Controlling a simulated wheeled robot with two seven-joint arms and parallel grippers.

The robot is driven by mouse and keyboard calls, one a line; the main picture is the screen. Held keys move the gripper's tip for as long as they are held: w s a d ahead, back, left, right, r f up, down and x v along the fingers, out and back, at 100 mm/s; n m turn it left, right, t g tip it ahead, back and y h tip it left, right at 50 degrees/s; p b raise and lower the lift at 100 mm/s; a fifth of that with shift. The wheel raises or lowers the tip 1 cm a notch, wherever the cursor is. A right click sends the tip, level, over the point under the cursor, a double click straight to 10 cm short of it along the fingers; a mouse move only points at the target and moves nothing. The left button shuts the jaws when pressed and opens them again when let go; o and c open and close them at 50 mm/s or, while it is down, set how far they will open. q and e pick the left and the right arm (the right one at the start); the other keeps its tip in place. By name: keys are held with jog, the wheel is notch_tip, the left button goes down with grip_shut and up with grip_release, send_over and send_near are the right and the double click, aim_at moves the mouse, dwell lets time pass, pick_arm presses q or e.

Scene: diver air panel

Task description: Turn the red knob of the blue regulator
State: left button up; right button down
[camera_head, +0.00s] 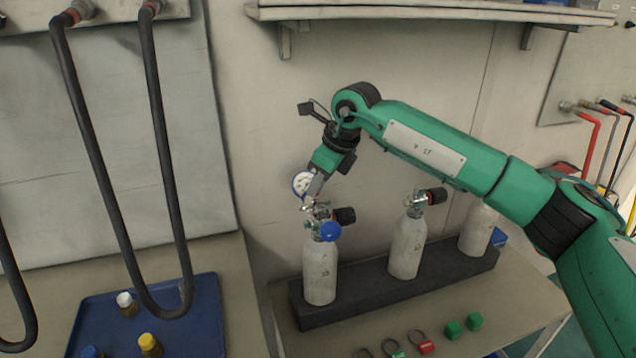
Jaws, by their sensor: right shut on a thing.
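The blue regulator (330,231) is mounted at the top of the left white cylinder (320,275), with its round blue part facing me. A white-faced gauge (301,184) with a blue rim stands just above it, partly behind my gripper. A black knob (345,216) sticks out to the right of the valve. My right gripper (312,200) reaches down from above to the top of the regulator and is shut on a part of it. The red knob cannot be made out; the jaws and fittings cover that spot. My left gripper is not in view.
Two more white cylinders, one in the middle (407,248) and one at right (477,229), stand in the dark rack (395,290). Small rings and green caps lie in front. A blue tray (200,325) and hanging black hoses (90,150) are at left.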

dwell(0.4)
jog(key=c, duration=1.3)
grip_release()
jog(key=shift+d+r, duration=0.1)
jog(key=shift+r, duration=0.05)
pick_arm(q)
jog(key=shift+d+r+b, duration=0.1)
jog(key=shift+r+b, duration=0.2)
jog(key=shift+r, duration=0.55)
pick_arm(e)
jog(key=v, duration=0.7)
jog(key=shift+r, duration=0.2)
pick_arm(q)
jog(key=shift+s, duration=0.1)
